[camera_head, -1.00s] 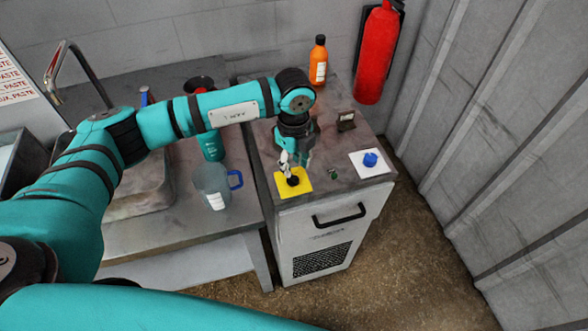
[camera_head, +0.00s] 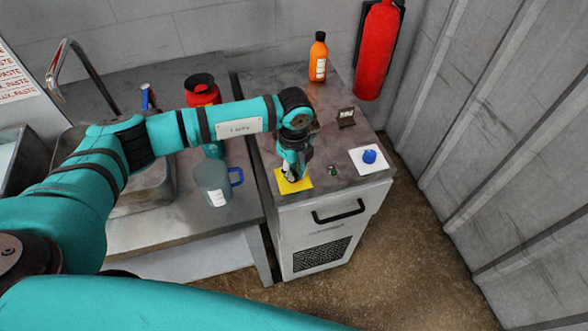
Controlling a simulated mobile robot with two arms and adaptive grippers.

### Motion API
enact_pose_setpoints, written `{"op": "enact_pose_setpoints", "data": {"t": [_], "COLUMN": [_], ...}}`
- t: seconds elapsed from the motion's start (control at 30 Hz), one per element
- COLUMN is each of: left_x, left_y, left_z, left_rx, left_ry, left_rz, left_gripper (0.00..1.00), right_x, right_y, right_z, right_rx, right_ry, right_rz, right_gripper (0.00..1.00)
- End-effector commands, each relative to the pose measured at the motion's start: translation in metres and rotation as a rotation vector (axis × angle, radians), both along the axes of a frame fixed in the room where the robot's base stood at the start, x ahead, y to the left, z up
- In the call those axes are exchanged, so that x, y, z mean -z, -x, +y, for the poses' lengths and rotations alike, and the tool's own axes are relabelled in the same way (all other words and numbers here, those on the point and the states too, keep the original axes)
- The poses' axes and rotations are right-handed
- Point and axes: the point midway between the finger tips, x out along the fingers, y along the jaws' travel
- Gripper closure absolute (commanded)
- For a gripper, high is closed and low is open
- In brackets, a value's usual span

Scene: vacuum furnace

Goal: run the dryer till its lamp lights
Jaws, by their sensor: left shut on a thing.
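The dryer looks to be the grey cabinet (camera_head: 352,196) with a black handle and a vent grille on its front. On its top, a yellow plate (camera_head: 304,185) carries a black knob, now mostly hidden by my left gripper (camera_head: 290,176). The gripper points down and is shut on the knob. A small dark green piece (camera_head: 333,170), perhaps the lamp, sits right of the yellow plate; I cannot tell whether it is lit. A blue knob (camera_head: 369,156) stands on a white plate (camera_head: 374,167) farther right. My right gripper is out of view.
An orange bottle (camera_head: 318,58) and a small dark stand (camera_head: 346,117) are farther back on the cabinet. A clear jug (camera_head: 213,184) with a blue handle stands on the counter to the left. A red extinguisher (camera_head: 377,50) hangs on the wall.

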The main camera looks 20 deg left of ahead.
Motion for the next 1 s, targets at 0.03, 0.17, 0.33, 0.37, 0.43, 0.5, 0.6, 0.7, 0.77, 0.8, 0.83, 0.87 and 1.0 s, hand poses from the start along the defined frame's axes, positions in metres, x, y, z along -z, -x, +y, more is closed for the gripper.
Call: {"op": "enact_pose_setpoints", "data": {"t": [0.03, 0.17, 0.33, 0.37, 0.43, 0.5, 0.6, 0.7, 0.77, 0.8, 0.83, 0.87, 1.0], "left_x": [0.0, 0.0, 0.0, 0.001, 0.001, 0.002, 0.003, 0.004, 0.004, 0.004, 0.004, 0.004, 0.004], "left_y": [0.0, 0.0, 0.0, 0.0, 0.0, -0.001, -0.001, 0.0, 0.0, 0.0, 0.0, 0.0, 0.0], "left_z": [0.0, 0.0, 0.0, 0.0, 0.0, 0.0, 0.001, 0.001, 0.001, 0.001, 0.002, 0.002, 0.002], "left_rx": [0.0, 0.001, 0.023, 0.031, 0.058, 0.094, 0.161, 0.242, 0.298, 0.335, 0.364, 0.393, 0.527], "left_ry": [0.0, 0.0, 0.0, 0.0, 0.0, -0.001, 0.0, -0.001, -0.001, -0.001, -0.001, -0.001, 0.0], "left_rz": [-0.001, -0.001, -0.001, -0.002, -0.002, -0.003, -0.004, -0.003, -0.003, -0.004, -0.005, -0.005, -0.005], "left_gripper": [1.0, 1.0, 1.0, 1.0, 1.0, 1.0, 1.0, 1.0, 1.0, 1.0, 1.0, 1.0, 1.0], "right_x": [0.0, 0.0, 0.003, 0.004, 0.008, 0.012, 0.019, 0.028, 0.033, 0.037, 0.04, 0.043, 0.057], "right_y": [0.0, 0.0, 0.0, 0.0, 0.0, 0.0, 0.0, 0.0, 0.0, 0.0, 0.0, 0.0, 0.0], "right_z": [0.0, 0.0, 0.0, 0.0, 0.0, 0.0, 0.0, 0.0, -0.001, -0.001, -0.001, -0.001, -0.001], "right_rx": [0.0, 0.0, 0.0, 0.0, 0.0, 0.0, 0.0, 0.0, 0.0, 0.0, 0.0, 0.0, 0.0], "right_ry": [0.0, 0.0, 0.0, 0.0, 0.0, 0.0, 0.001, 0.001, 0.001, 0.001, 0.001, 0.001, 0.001], "right_rz": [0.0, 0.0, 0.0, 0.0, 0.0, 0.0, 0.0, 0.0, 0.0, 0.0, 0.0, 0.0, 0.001], "right_gripper": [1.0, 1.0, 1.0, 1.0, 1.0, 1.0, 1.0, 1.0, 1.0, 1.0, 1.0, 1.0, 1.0]}}
